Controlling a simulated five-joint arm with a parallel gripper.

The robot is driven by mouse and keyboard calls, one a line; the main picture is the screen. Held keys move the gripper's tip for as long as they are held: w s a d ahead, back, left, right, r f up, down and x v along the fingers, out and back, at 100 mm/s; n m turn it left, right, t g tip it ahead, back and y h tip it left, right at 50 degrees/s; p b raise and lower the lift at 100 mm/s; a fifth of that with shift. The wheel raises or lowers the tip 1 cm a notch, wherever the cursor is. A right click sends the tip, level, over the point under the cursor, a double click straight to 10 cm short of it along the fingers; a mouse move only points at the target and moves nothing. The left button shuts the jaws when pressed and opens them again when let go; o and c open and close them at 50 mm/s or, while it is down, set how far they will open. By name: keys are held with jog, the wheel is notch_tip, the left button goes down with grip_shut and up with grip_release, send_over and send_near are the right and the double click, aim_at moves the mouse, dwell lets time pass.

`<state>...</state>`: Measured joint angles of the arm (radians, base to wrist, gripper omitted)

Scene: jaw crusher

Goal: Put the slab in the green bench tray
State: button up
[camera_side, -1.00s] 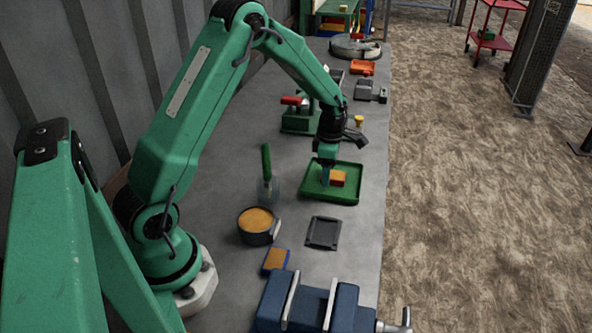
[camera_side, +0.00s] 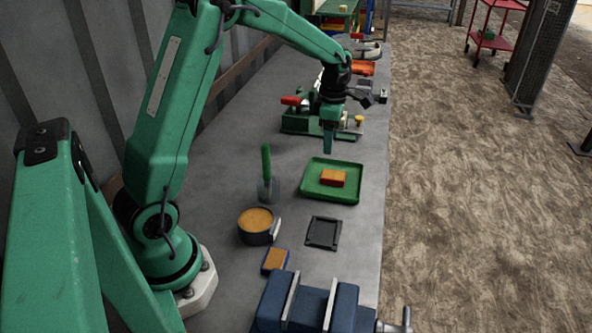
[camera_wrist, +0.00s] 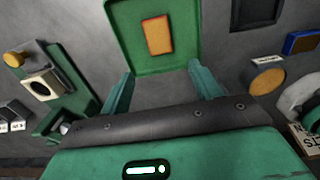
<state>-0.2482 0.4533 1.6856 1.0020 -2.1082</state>
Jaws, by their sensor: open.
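The slab (camera_side: 333,178) is a small orange block lying flat on the floor of the green bench tray (camera_side: 348,198). In the wrist view the slab (camera_wrist: 158,35) shows yellowish with a red edge, inside the tray (camera_wrist: 183,62). My gripper (camera_side: 328,150) is above and just beyond the tray's far edge, apart from the slab. In the wrist view my gripper (camera_wrist: 163,85) has its two green fingers spread wide with nothing between them.
A round tin (camera_side: 256,226) with orange contents, a green-handled tool (camera_side: 267,170), a dark square plate (camera_side: 323,233) and a blue-and-orange block (camera_side: 275,260) stand nearer. A blue vise (camera_side: 310,302) fills the front. Green machinery with a red handle (camera_side: 292,101) stands behind left.

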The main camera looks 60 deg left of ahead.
jog(key=shift+r, duration=0.7)
jog(key=s+d+r+m+t, duration=0.3)
jog(key=s+d+r+m, duration=0.4)
jog(key=s+r+m, duration=0.4)
jog(key=s+d+m+t, duration=0.1)
jog(key=s+d+m, duration=0.1)
jog(key=s+m, duration=0.4)
jog(key=s+d+m+t, duration=0.1)
jog(key=s+d+m, duration=0.1)
jog(key=s+m, duration=0.5)
jog(key=shift+d+m+t, duration=0.3)
jog(key=shift+d+m, duration=0.05)
jog(key=shift+m, duration=1.15)
